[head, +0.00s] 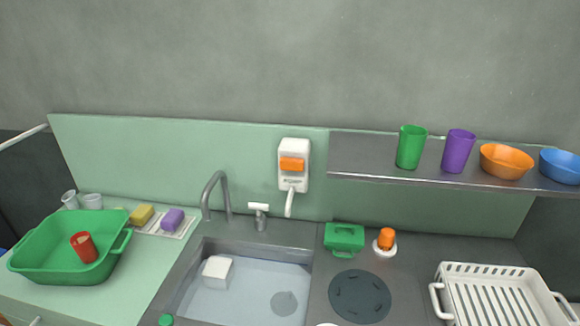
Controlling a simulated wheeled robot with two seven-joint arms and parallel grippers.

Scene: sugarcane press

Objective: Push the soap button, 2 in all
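A white wall-mounted dispenser (294,150) with an orange button (292,164) on its front hangs on the green backsplash above the sink, in the head view. A white spout (289,204) hangs below it. A small pump with a white top (258,207) stands behind the sink, right of the faucet. On the counter to the right, an orange knob-like piece (386,237) sits on a round white base (384,250). No label shows which of these is the soap button. Neither of my grippers is in view, and nothing touches the dispenser.
The sink (250,275) holds a white block (217,271). A grey faucet (216,195) stands behind it. A green tub (60,262) holds a red cup (84,247). A shelf (365,158) with cups and bowls juts out at right, above a white rack (500,280).

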